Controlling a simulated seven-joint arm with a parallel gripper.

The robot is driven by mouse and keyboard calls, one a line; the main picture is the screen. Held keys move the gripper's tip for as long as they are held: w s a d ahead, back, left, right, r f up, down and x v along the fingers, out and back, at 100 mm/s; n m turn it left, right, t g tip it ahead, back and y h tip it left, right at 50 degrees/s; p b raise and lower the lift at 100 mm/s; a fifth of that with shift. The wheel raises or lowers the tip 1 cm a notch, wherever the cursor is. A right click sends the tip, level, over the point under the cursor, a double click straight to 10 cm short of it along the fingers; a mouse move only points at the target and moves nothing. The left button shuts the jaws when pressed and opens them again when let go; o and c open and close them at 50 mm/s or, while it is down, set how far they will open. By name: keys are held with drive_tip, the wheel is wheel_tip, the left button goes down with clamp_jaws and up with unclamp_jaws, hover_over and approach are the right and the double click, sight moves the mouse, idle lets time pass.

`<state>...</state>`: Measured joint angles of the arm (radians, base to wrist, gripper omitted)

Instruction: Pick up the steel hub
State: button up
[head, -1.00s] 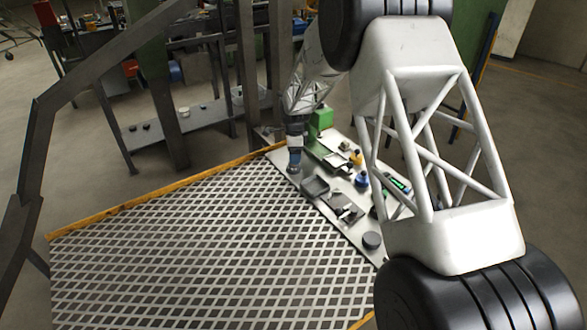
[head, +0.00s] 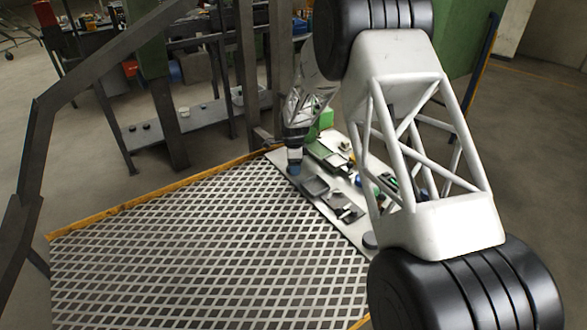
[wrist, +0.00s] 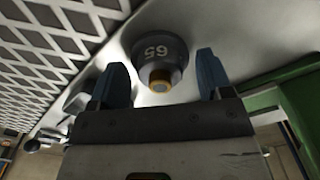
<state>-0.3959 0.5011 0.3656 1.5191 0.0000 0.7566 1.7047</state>
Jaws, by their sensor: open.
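A dark grey stepped round piece marked "65", with a brass-coloured ring and a pale centre, stands on the pale metal shelf in the wrist view; I take it as the steel hub (wrist: 160,52). My gripper (wrist: 163,75) is open, its two blue fingers apart on either side of the hub in that view. The fingers look clear of it; how far off the hub is along the view I cannot tell. In the head view my gripper (head: 295,168) is low over the far left end of the shelf, and the hub cannot be made out there.
A dark tray (head: 315,187) and several small parts lie along the shelf. A green block (head: 326,118) stands just behind my gripper; a green body (wrist: 268,100) also shows close to the right finger. A wide grating (head: 180,245) fills the left.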

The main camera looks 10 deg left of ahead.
idle(0.5)
drive_tip(key=c, duration=1.3)
